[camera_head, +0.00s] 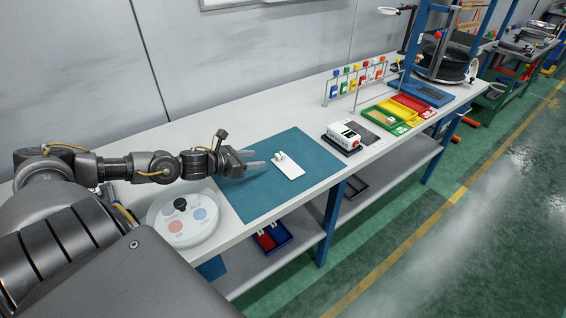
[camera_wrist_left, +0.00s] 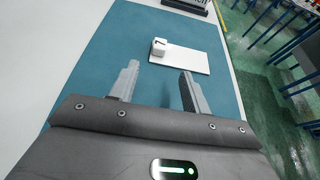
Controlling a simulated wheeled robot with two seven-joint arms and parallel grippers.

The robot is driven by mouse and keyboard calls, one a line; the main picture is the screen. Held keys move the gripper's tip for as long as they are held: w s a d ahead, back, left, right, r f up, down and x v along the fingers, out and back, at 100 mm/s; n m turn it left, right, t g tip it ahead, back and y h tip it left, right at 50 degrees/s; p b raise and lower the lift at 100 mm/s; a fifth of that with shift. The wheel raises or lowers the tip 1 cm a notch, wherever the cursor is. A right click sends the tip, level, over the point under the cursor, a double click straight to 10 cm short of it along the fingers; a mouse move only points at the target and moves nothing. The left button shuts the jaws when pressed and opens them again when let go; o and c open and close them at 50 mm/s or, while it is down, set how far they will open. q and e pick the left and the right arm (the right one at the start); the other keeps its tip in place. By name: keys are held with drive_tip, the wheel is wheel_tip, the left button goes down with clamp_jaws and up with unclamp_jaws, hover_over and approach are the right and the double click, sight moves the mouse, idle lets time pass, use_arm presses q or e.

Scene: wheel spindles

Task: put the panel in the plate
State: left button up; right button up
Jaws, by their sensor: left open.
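A flat white rectangular panel (camera_head: 291,170) lies on the teal mat (camera_head: 250,195), with a small white block (camera_head: 280,157) at its far-left end. In the left wrist view the panel (camera_wrist_left: 185,61) and the block with a dark mark (camera_wrist_left: 159,47) lie just beyond the fingertips. My left gripper (camera_head: 262,159) is open and empty, left of the panel and apart from it; its fingers also show in the left wrist view (camera_wrist_left: 160,68). A round white plate (camera_head: 191,233) with a black knob and pink and blue discs stands at the left. I cannot tell which plate is meant. My right gripper is out of view.
A white and red device (camera_head: 343,137) on a black base stands right of the mat. Yellow, red and green trays (camera_head: 382,120) and a rack with coloured tags (camera_head: 357,80) are farther right. The mat around the panel is clear. The table's front edge is close.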

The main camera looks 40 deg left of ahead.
sight(277, 156)
use_arm(q)
drive_tip(key=x, duration=0.3)
drive_tip(key=shift+w+r+p, duration=0.1)
drive_tip(key=shift+w+p, duration=0.1)
drive_tip(key=shift+p, duration=0.1)
drive_tip(key=shift+w+d+f, duration=0.2)
drive_tip(key=shift+w+f, duration=0.05)
drive_tip(key=shift+w, duration=0.1)
drive_tip(key=shift+w+d+r+p, duration=0.1)
drive_tip(key=shift+w+p, duration=0.4)
drive_tip(key=p+x, duration=0.1)
drive_tip(key=x, duration=0.2)
drive_tip(key=shift+w+p, duration=0.3)
drive_tip(key=shift+w+d+f, duration=0.1)
drive_tip(key=shift+w+f, duration=0.2)
drive_tip(key=shift+f, duration=0.1)
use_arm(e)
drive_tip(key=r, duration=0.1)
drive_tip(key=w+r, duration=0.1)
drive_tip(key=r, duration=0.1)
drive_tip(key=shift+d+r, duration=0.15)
use_arm(q)
drive_tip(key=shift+s, duration=0.1)
